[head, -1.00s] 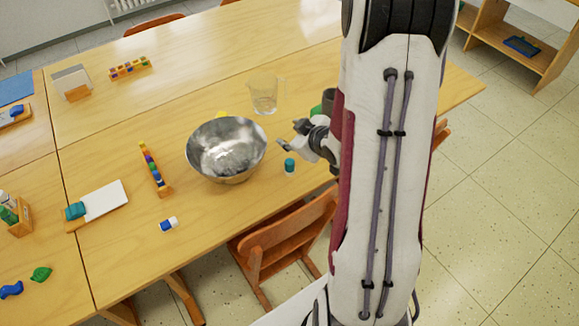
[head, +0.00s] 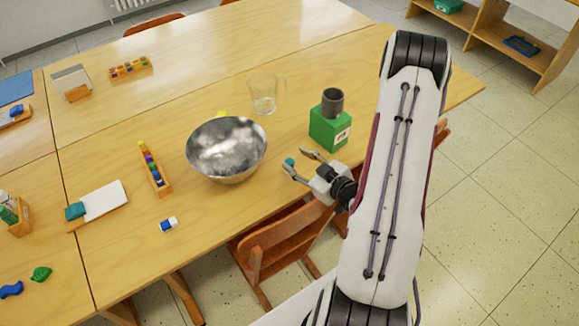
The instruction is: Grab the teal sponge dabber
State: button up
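The teal sponge dabber (head: 290,162) stands on the wooden table, to the right of the metal bowl. Only its teal upper part shows; my gripper hides the lower part. My gripper (head: 295,160) is open and low over the table, reaching in from the right. Its two fingertips lie on either side of the dabber in this view. I cannot tell whether either finger touches it.
The metal bowl (head: 227,150) is close on the left. A glass pitcher (head: 264,94) and a green box (head: 329,128) with a dark cup (head: 332,101) on it stand behind. A blue-and-white dabber (head: 168,224) lies left. A chair (head: 281,240) stands at the front edge.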

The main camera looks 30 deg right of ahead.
jog(key=shift+s+a+f+m+t+h, duration=0.1)
jog(key=shift+s+f+m+t+h, duration=0.25)
jog(key=shift+s+f+m, duration=0.6)
jog(key=shift+s+a+f+m+t+h, duration=0.15)
jog(key=shift+s+f+m+t, duration=0.3)
jog(key=shift+s+f+m, duration=0.5)
jog(key=shift+s+d, duration=0.1)
jog(key=shift+s, duration=0.05)
jog(key=shift+w+f, duration=0.25)
jog(key=shift+w, duration=0.9)
jog(key=shift+w, duration=0.1)
jog(key=shift+w+a, duration=0.2)
jog(key=shift+w, duration=0.5)
jog(key=shift+w+a, duration=0.15)
jog(key=shift+w, duration=0.55)
jog(key=shift+w+f, duration=0.15)
jog(key=shift+w, duration=0.4)
jog(key=shift+w+f, duration=0.15)
jog(key=shift+w, duration=0.4)
jog(key=c, duration=1)
